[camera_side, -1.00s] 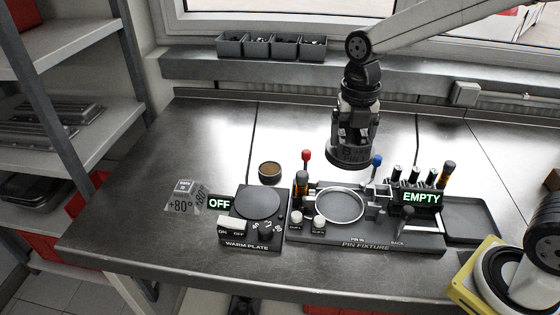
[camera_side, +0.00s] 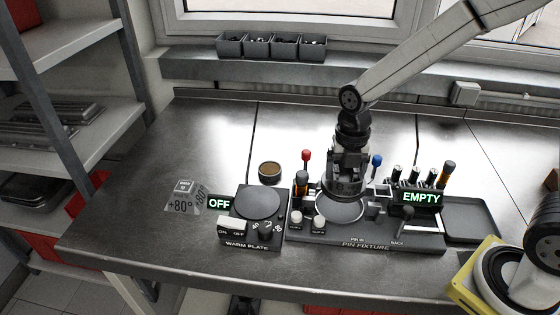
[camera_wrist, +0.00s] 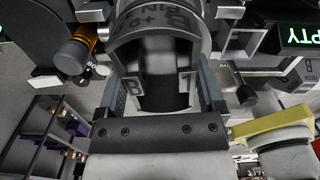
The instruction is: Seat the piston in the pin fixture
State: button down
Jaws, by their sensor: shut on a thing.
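My gripper (camera_side: 346,178) is shut on the dark grey piston (camera_side: 345,190) and holds it upright over the ring of the pin fixture (camera_side: 365,237). In the wrist view the piston (camera_wrist: 160,50) fills the space between my fingers, with letters on its crown edge. The piston's lower end is at or just above the round seat (camera_side: 342,213); I cannot tell whether it touches. The seat's far part is hidden behind the piston and gripper. The fixture's display (camera_side: 421,197) reads EMPTY.
A warm plate (camera_side: 257,203) with an OFF sign stands to the left of the fixture. Red (camera_side: 306,156) and blue (camera_side: 376,160) knobs rise behind the seat. A small round tin (camera_side: 269,171) is behind the warm plate. An empty tray (camera_side: 470,219) lies right.

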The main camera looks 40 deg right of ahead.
aim_at(344, 180)
jog(key=shift+f, duration=2.15)
jog(key=shift+f, duration=1.05)
dwell(1.9)
grip_release()
jog(key=shift+r, duration=0.15)
dwell(0.5)
jog(key=shift+r, duration=2.95)
